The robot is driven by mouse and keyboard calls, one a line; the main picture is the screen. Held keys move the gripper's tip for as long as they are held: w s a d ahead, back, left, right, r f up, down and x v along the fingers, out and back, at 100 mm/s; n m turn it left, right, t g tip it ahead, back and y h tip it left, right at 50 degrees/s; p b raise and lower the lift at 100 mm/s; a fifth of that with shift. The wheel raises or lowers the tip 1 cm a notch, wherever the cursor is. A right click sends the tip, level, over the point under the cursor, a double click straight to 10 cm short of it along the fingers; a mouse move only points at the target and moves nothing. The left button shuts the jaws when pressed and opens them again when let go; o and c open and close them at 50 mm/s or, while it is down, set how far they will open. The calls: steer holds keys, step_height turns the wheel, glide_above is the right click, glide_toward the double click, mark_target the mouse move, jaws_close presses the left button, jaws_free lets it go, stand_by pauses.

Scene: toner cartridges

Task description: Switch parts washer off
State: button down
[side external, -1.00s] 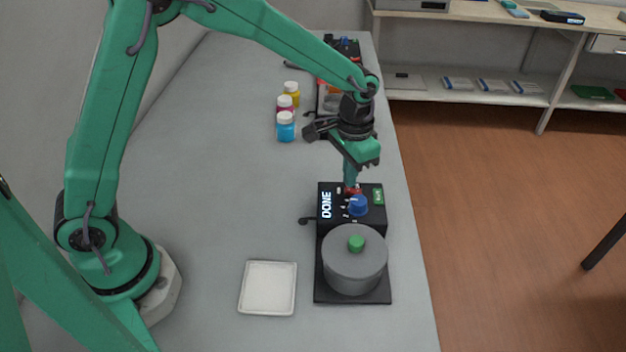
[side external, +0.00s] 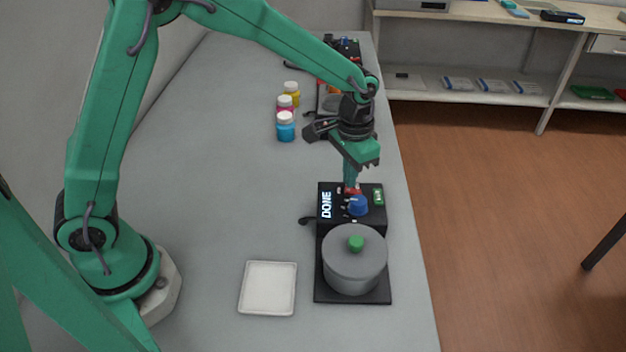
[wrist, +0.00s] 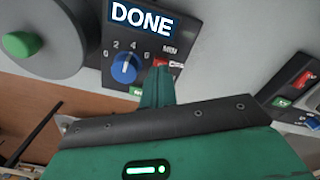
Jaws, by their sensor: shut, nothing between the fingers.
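The parts washer (side external: 328,226) is a black unit with a lit DONE display (side external: 326,204), a blue knob (side external: 358,205) and a green part (side external: 378,197). A grey lidded pot (side external: 353,266) with a green lid knob stands on its front part. My gripper (side external: 350,184) is shut and empty, pointing down at the panel's back edge, at a red switch (side external: 353,189). In the wrist view the fingertips (wrist: 160,72) overlap the red switch (wrist: 161,65), partly hiding it. I cannot tell whether they touch it. The blue knob (wrist: 124,68) is just left of the fingers.
A white square tray (side external: 267,288) lies left of the pot. Several bottles with white caps (side external: 286,126) stand farther back. A second black unit (side external: 345,48) is at the table's far end. The table's right edge is close to the washer. The table's left middle is clear.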

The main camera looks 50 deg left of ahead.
mark_target(349, 190)
steer(key=shift+f, duration=0.9)
stand_by(0.8)
steer(key=shift+r, duration=3.55)
